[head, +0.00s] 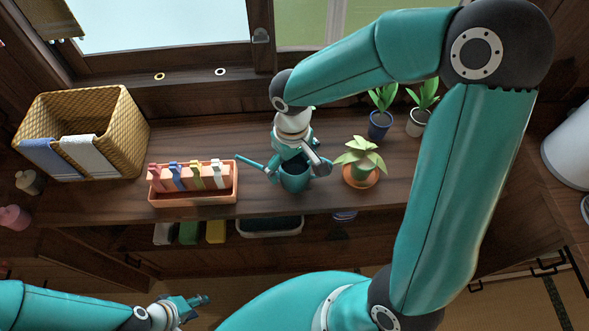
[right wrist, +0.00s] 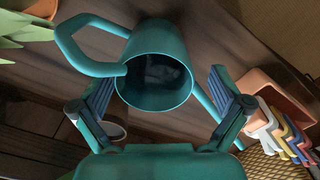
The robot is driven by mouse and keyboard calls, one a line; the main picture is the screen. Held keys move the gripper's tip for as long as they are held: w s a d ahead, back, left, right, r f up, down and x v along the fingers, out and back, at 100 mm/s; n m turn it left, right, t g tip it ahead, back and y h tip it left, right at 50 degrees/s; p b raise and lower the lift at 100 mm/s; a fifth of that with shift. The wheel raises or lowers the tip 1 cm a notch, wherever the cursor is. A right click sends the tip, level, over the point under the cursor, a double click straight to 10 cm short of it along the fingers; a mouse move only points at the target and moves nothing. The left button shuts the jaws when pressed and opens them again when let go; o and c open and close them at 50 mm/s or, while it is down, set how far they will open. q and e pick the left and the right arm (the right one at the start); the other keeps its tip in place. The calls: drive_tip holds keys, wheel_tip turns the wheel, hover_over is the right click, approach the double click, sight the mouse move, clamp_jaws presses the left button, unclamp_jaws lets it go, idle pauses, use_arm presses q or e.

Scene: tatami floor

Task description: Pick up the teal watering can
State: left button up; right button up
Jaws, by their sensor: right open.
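The teal watering can (head: 295,183) stands upright on the wooden counter, its spout pointing left and its handle to the right. In the right wrist view the watering can (right wrist: 155,75) shows its open dark mouth, with the handle at upper left. My right gripper (head: 298,158) is over the can from above. In the right wrist view my right gripper (right wrist: 160,83) is open, one finger on each side of the can's body, with visible gaps. My left gripper (head: 188,306) is low at the front left, away from the counter; its finger opening is unclear.
A wicker basket (head: 125,130) with cloths is further left. Two small potted plants (head: 380,125) stand behind right.

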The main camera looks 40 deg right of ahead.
drive_tip(key=f, duration=0.4)
drive_tip(key=shift+s+d, duration=0.15)
drive_tip(key=shift+d, duration=0.1)
drive_tip(key=shift+s, duration=0.1)
drive_tip(key=c, duration=1.2)
